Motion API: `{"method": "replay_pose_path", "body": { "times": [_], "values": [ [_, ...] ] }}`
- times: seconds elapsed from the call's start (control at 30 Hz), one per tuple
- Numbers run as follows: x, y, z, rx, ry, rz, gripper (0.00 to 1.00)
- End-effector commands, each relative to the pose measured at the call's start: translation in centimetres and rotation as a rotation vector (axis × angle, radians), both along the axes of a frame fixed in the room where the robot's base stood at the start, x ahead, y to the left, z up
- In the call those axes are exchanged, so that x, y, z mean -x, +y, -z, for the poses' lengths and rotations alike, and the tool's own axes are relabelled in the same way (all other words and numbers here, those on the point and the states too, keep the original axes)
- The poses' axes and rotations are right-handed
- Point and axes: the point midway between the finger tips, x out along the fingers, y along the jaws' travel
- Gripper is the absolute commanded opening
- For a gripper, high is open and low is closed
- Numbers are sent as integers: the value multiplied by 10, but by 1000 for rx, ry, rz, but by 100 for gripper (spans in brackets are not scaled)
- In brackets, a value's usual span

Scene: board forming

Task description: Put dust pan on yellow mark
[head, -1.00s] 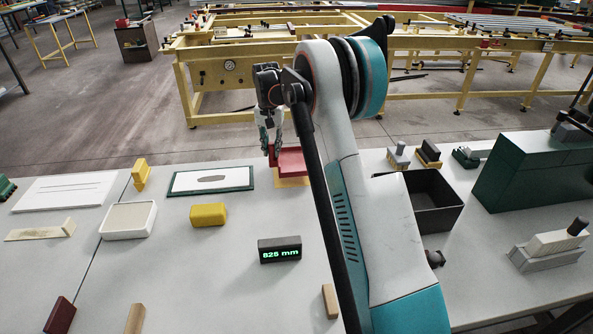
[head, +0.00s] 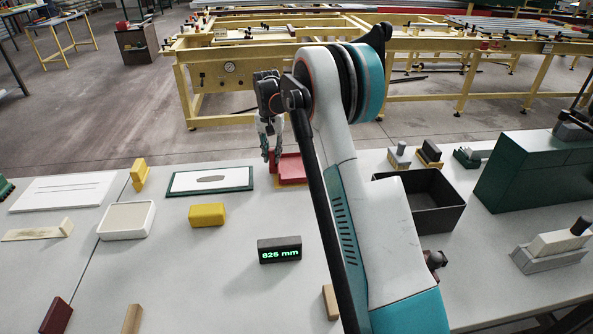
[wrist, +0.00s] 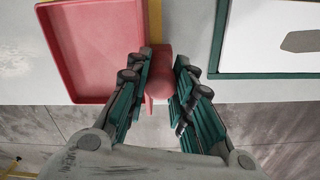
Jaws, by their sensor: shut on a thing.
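The red dust pan (head: 292,167) is at the far edge of the table, over the yellow mark (head: 292,185). A thin yellow strip shows along the pan's near edge. In the wrist view the pan's tray (wrist: 100,45) fills the upper left, with a yellow strip (wrist: 155,22) beside it. My gripper (head: 271,158) is shut on the pan's handle, which shows between the fingers in the wrist view (wrist: 160,82). Most of the mark is hidden under the pan. I cannot tell whether the pan touches the table.
A green-framed board (head: 210,180) lies just left of the pan. A black open bin (head: 432,222) stands to the right, partly behind my arm. A yellow block (head: 207,215) and a display block (head: 279,249) stand nearer. A dark green box (head: 535,175) is at far right.

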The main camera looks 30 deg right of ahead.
Motion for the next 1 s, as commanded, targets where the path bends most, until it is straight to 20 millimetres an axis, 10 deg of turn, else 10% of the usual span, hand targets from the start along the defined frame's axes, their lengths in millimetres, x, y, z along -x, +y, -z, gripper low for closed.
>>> {"method": "replay_pose_path", "body": {
  "times": [0.27, 0.3, 0.4, 1.0],
  "values": [
    [0, 0, 5, 0, 0, 0, 0],
    [0, 0, 5, 0, 0, 0, 28],
    [0, 0, 5, 0, 0, 0, 45],
    [0, 0, 5, 0, 0, 0, 58]
  ]
}}
